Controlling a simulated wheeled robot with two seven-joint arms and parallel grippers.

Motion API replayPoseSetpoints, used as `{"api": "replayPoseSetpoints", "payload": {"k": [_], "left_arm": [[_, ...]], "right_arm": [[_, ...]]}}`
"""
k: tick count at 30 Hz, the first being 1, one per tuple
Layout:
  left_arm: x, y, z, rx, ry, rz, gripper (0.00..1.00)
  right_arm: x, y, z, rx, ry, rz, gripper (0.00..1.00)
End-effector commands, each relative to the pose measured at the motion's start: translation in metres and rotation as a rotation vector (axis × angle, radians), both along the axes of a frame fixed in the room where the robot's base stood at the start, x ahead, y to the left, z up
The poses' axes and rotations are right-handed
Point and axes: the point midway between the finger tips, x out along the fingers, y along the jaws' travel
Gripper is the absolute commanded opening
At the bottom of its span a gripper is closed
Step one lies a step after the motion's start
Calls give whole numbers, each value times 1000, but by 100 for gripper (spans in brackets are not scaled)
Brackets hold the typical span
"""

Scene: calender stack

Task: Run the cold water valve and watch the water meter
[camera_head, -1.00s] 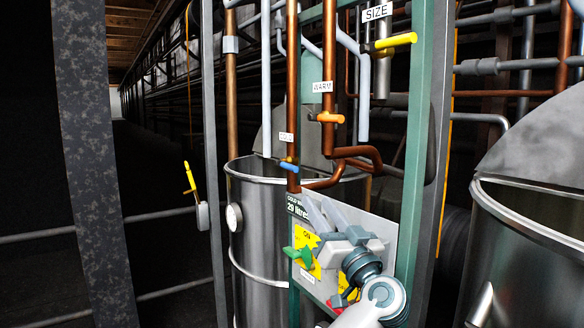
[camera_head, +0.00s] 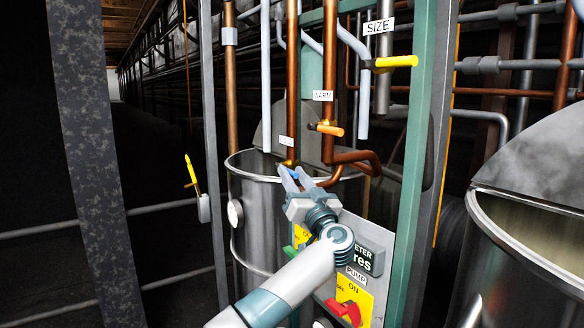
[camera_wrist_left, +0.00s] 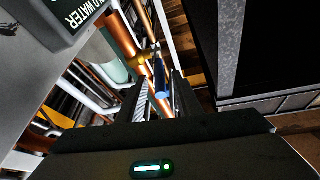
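The cold water valve's blue handle (camera_head: 295,174) sits low on a copper pipe under a small white label. It also shows in the left wrist view (camera_wrist_left: 160,78). My left gripper (camera_head: 288,177) is raised to it, its fingers open with the blue handle between their tips; contact cannot be told. The water meter (camera_head: 368,258) on the grey panel is partly behind my left arm; only the ends of its text, "ETER" and "res", show. A corner of its dark casing, lettered "WATER", shows in the left wrist view (camera_wrist_left: 85,14). My right gripper is not in view.
An orange WARM valve handle (camera_head: 326,129) and a yellow SIZE handle (camera_head: 396,62) are above. A red pump switch (camera_head: 345,311) is below the meter. A steel vat (camera_head: 258,225) stands behind the panel, another vat (camera_head: 530,235) at right. Green posts (camera_head: 408,190) flank the pipes.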

Motion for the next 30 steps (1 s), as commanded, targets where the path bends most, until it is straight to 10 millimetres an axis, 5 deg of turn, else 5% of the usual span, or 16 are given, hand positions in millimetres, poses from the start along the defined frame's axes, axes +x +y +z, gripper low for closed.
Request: {"api": "replayPoseSetpoints", "payload": {"k": [14,18,30], "left_arm": [[8,4,3,-1,-1,1,32],[8,4,3,-1,-1,1,0],[8,18,5,-28,33,-1,0]], "right_arm": [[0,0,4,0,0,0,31],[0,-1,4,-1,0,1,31],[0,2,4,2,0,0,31]]}}
